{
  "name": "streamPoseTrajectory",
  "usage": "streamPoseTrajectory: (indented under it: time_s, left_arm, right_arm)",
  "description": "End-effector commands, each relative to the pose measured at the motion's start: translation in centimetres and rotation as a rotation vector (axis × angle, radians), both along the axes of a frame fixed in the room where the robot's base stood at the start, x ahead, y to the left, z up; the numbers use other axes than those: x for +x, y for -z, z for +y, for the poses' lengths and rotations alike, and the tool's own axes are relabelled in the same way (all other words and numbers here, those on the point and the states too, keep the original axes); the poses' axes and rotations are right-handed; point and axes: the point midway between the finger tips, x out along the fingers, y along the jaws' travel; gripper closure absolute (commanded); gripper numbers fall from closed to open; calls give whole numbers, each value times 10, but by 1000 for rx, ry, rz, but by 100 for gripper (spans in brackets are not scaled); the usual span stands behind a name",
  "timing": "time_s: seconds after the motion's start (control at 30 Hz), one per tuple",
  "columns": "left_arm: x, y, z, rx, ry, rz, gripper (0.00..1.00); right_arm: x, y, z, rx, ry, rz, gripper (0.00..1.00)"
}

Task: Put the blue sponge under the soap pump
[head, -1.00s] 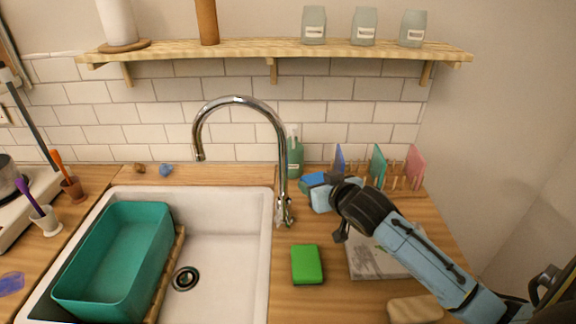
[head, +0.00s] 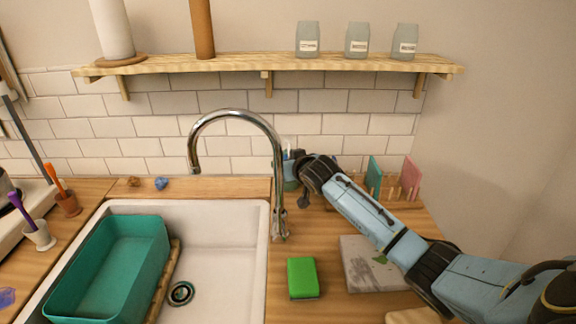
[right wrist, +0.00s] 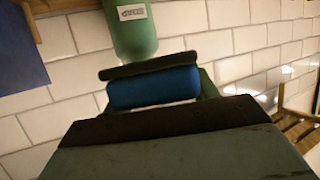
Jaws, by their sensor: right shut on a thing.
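The soap pump (right wrist: 137,30) is a green bottle with a white label, upside down at the top of the right wrist view. In the head view it stands at the wall behind the tap, largely hidden by my right gripper (head: 290,168). My right gripper is shut on the blue sponge (right wrist: 153,87), which lies between its two dark fingers. The sponge overlaps the bottle's shoulder end in the wrist view and hides the pump's top. I cannot tell whether they touch. I cannot make out the sponge clearly in the head view. My left gripper is not in view.
A green sponge (head: 302,277) lies right of the sink (head: 225,215). The tap (head: 278,175) rises close to my right gripper. A rack with a teal board (head: 374,173) and a pink board (head: 411,175) stands to the right. A teal tub (head: 110,268) sits in the sink.

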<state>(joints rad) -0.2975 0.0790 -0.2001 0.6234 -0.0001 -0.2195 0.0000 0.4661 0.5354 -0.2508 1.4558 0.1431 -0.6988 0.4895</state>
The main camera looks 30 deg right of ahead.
Motion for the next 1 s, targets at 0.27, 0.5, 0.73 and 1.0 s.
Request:
streamPoseTrajectory:
  time_s: [0.27,0.5,0.73,1.0]
  left_arm:
    - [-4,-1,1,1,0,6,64]
    - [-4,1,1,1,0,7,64]
    - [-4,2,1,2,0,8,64]
    - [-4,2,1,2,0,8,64]
  right_arm:
    - [2,6,0,0,0,0,63]
    - [2,11,0,0,0,1,63]
    - [2,16,0,-1,0,0,35]
    - [2,15,0,0,0,0,20]
